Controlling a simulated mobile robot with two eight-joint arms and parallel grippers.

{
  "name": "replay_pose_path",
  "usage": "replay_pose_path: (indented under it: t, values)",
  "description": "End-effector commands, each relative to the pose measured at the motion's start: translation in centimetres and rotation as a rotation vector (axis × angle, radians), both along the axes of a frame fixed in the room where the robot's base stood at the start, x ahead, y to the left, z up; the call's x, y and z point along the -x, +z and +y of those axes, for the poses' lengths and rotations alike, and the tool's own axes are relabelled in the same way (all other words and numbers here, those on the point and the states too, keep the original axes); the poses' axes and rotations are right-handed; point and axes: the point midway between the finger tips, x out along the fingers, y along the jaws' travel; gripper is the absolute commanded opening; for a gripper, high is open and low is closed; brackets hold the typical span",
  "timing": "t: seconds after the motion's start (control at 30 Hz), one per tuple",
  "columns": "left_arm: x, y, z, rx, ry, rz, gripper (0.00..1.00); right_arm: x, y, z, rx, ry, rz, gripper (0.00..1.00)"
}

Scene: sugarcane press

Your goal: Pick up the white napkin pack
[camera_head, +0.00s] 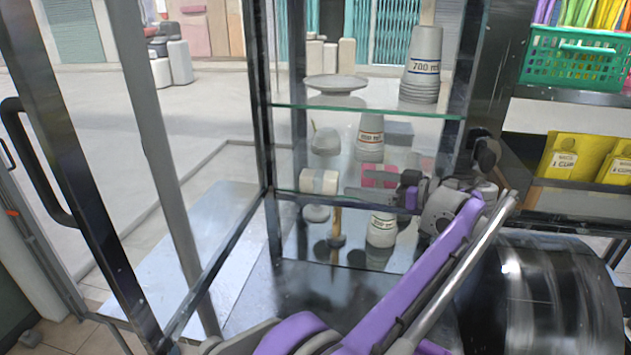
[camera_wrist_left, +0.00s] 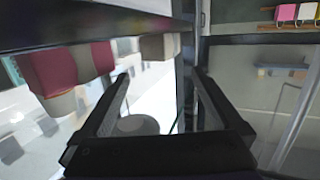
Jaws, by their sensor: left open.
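A white napkin pack (camera_head: 319,181), cream-white and roll-like in shape, lies on the lower glass shelf of the cabinet. A matching pale block (camera_wrist_left: 160,46) shows in the left wrist view, ahead of the fingers and apart from them. My left gripper (camera_head: 366,193) reaches in from the right at about shelf height, to the right of the white pack. It is open, and its two fingers (camera_wrist_left: 160,82) show with nothing between them. A pink pack (camera_head: 379,177) is partly hidden behind my gripper; a dark red block (camera_wrist_left: 70,75) shows in the left wrist view. My right gripper is out of view.
The upper glass shelf (camera_head: 375,109) holds a plate (camera_head: 335,83) and stacked cups (camera_head: 421,62). Another cup stack (camera_head: 370,137) stands behind the packs. Dark cabinet posts (camera_head: 262,90) bound the space. A metal drum (camera_head: 545,295) sits at right.

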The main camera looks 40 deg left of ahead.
Motion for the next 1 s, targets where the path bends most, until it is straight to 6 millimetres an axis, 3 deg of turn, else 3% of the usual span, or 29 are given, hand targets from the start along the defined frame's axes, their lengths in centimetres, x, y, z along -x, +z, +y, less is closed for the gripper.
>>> replay_pose_path:
  t: [0.2, 0.47, 0.7, 0.97, 1.0]
  values:
    - [0.5, -0.6, 3.6, -0.001, 0.004, 0.001, 1.00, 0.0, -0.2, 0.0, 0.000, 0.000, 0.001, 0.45]
    - [0.8, -1.0, 5.6, -0.001, 0.002, 0.000, 1.00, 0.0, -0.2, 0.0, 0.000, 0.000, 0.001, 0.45]
    - [1.2, -1.7, 9.1, -0.001, 0.003, 0.000, 1.00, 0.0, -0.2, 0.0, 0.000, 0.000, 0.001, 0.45]
    - [1.3, -1.8, 9.5, 0.000, 0.001, 0.000, 1.00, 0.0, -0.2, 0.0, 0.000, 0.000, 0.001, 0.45]
    - [1.3, -1.8, 9.5, 0.000, 0.001, 0.000, 0.95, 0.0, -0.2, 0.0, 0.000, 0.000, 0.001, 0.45]
